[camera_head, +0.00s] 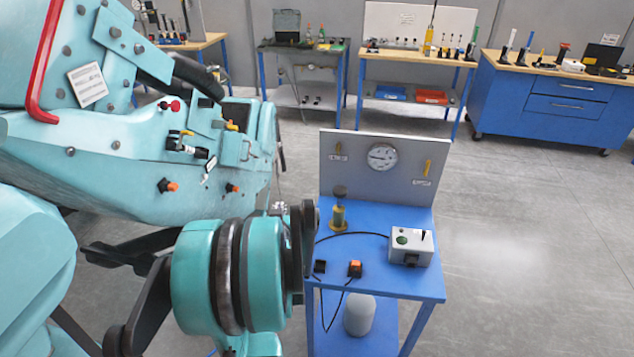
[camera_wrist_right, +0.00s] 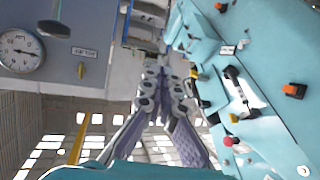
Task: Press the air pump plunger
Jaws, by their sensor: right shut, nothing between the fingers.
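The air pump plunger (camera_head: 339,205) is a brass body with a dark round knob on top. It stands upright at the left rear of the blue table (camera_head: 405,285) in the head view. In the right wrist view, which is turned upside down, the dark knob (camera_wrist_right: 60,33) is at the upper left. My right gripper (camera_head: 281,208) is mostly hidden behind a teal wrist joint in the head view, left of the plunger and apart from it. In the wrist view its grey fingers (camera_wrist_right: 165,85) are shut and empty. My left gripper is not in view.
The grey back panel carries a gauge (camera_head: 382,156). A white box (camera_head: 410,247) and an orange switch (camera_head: 355,268) sit on the table, with cables. A grey cylinder (camera_head: 360,315) stands below. The teal train body (camera_head: 130,165) is close on the left. Floor at right is clear.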

